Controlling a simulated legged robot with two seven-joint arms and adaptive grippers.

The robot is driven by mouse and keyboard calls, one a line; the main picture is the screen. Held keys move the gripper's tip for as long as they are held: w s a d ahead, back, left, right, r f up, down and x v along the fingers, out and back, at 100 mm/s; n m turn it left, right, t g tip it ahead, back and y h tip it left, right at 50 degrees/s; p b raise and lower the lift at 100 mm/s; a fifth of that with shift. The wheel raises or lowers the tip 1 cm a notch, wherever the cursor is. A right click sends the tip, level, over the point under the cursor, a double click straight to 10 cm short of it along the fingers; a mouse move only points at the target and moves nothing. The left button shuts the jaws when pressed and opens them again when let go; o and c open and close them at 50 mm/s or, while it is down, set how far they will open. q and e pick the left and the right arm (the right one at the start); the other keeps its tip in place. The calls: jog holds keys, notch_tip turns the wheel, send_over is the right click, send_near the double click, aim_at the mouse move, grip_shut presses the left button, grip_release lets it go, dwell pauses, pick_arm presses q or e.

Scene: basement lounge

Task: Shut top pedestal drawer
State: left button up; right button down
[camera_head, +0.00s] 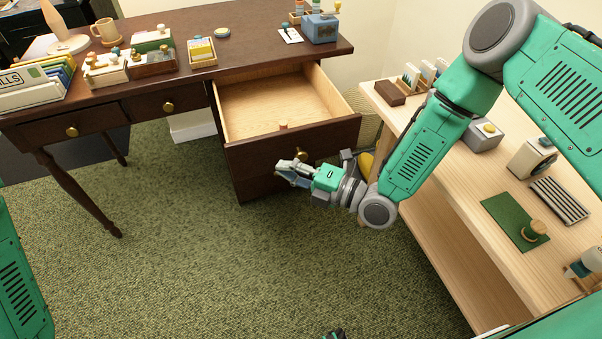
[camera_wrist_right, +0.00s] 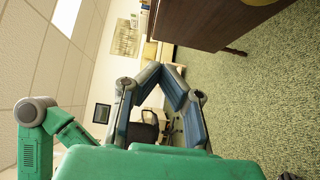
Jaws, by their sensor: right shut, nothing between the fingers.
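The top pedestal drawer (camera_head: 270,105) of the dark wooden desk is pulled well out, showing its pale, mostly bare interior. A small light wooden piece (camera_head: 283,125) shows at the inside of its front. A brass knob (camera_head: 302,155) is on the dark front, partly behind my right gripper. My right gripper (camera_head: 280,170) is shut and empty in front of the pedestal, low by the drawer front; I cannot tell whether it touches. In the right wrist view its fingers (camera_wrist_right: 165,67) meet at the tips, with a dark wooden panel (camera_wrist_right: 205,22) above. My left gripper is not seen.
The desk top (camera_head: 255,45) carries small boxes, a mug and other items. A pale wooden shelf unit (camera_head: 450,180) with blocks and a green mat (camera_head: 512,222) stands close at right, under my right arm. Green carpet (camera_head: 180,240) is clear in front of the desk.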

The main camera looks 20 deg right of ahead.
aim_at(251, 146)
jog(key=w+a, duration=0.1)
jog(key=w, duration=0.1)
jog(key=w+a+b, duration=0.1)
jog(key=w, duration=0.1)
jog(key=w+a, duration=0.1)
jog(key=w, duration=0.1)
jog(key=shift+a+f+b, duration=0.15)
jog(key=shift+a+b, duration=0.05)
jog(key=shift+b, duration=0.15)
jog(key=shift+w+d, duration=0.15)
jog(key=shift+w, duration=0.4)
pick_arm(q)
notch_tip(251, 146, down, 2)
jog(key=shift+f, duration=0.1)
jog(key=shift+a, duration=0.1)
pick_arm(e)
jog(key=shift+a, duration=0.25)
